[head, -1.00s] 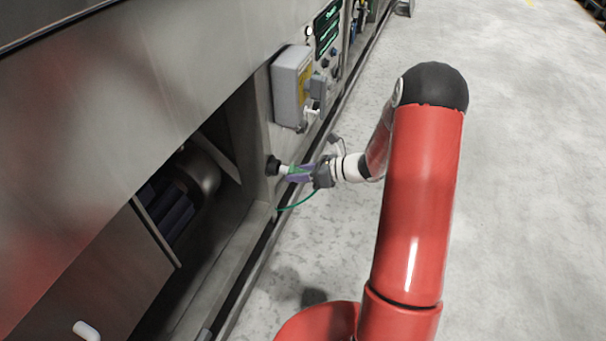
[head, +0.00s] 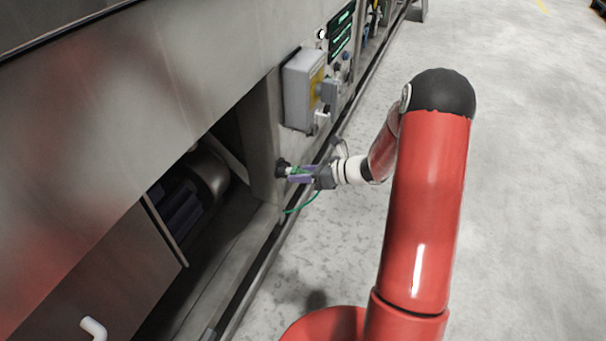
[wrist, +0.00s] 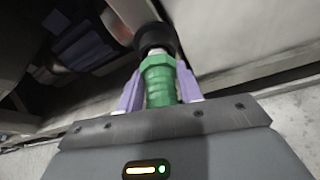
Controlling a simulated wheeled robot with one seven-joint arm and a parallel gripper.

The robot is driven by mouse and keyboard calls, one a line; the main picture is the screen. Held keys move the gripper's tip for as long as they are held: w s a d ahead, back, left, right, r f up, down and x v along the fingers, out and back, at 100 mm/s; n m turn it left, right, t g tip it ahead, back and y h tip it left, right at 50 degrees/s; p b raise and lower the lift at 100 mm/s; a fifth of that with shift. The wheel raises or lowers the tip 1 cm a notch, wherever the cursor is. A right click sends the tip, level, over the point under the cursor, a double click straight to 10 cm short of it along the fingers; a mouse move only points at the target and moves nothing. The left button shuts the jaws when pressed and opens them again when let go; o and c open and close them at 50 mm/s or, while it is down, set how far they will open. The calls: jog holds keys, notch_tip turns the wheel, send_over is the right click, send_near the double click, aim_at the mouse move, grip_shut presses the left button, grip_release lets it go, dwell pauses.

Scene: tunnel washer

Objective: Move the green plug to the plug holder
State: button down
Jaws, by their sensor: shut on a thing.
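The green plug (wrist: 158,82) is between the purple fingers of my gripper (wrist: 159,88) in the wrist view, its pale metal tip pointing away from me. A black round fitting (wrist: 157,40), which looks like the plug holder, is straight ahead of the tip. The tip meets or overlaps it; I cannot tell how far in it sits. In the head view my gripper (head: 299,174) is shut on the plug, right up against the black fitting (head: 283,168) on the metal post. A green cable (head: 303,205) hangs below the gripper in a curve.
A grey box with a yellow panel (head: 304,88) is mounted on the machine above and to the right of the fitting. A dark open bay (head: 190,195) lies left of the post. A white handle (head: 93,327) shows at lower left. The floor (head: 530,180) at right is clear.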

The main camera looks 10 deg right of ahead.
jog(key=shift+w+a, duration=0.25)
jog(key=shift+a, duration=0.05)
dwell(0.5)
dwell(0.3)
jog(key=c, duration=0.9)
grip_release()
jog(key=shift+o, duration=0.2)
jog(key=shift+d, duration=0.1)
